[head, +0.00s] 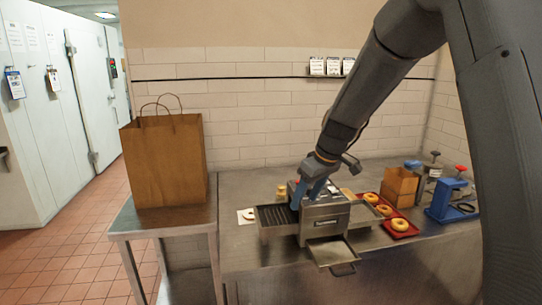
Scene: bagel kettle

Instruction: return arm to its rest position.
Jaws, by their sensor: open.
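My gripper (312,186) is at the end of my arm, which reaches down from the upper right. Its blue fingers point down over the left part of a steel toaster-like machine (325,222) on the steel counter. The fingers stand apart, and I see nothing held between them. Whether the fingertips touch the machine I cannot tell. The machine has a dark ribbed rack (273,216) on its left and a tray (332,253) sticking out at its front.
Red trays (390,214) with several bagels lie right of the machine. A brown box (400,186) and a blue device (447,201) stand further right. A paper bag (166,160) stands on the left table. A small white item (246,214) lies left of the rack. The tiled floor at left is clear.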

